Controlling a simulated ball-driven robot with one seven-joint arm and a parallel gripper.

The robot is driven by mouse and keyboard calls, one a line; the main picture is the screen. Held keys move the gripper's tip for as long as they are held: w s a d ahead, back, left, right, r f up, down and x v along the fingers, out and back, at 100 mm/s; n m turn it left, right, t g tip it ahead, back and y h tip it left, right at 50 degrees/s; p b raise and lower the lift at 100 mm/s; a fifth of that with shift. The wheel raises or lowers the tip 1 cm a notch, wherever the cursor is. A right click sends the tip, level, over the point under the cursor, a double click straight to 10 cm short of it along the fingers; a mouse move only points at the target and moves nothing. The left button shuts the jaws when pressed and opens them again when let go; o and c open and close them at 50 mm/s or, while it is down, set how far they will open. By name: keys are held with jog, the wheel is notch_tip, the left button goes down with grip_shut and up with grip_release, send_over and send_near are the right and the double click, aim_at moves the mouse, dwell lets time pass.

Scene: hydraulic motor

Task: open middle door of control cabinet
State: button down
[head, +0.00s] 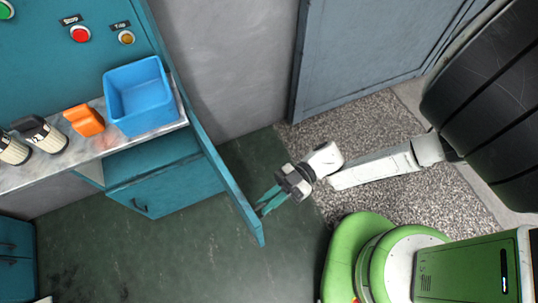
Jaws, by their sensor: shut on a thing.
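The teal control cabinet (70,55) stands at the left in the head view, with buttons on its upper panel. A tall teal door (232,182) at its right side stands swung out from the cabinet and is seen nearly edge-on. I take it for the middle door. My gripper (262,207) is at the right face of this door, near its free end. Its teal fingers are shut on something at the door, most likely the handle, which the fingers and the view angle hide.
A marble-look shelf (92,150) holds a blue bin (142,97), an orange block (84,120) and two dark-topped cylinders (42,134). Below is a lower teal front with a handle (165,190). A grey door (355,60) stands behind. The green floor (190,260) is mostly clear.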

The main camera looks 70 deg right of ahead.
jog(key=shift+w+d, duration=0.25)
jog(key=shift+d, duration=0.4)
jog(key=c, duration=1.3)
grip_release()
jog(key=shift+w, duration=0.1)
jog(key=shift+o, duration=0.7)
jog(key=shift+a, duration=0.1)
jog(key=b+v, duration=0.2)
jog(key=v, duration=0.9)
jog(key=shift+b, duration=0.4)
jog(key=shift+a, duration=0.15)
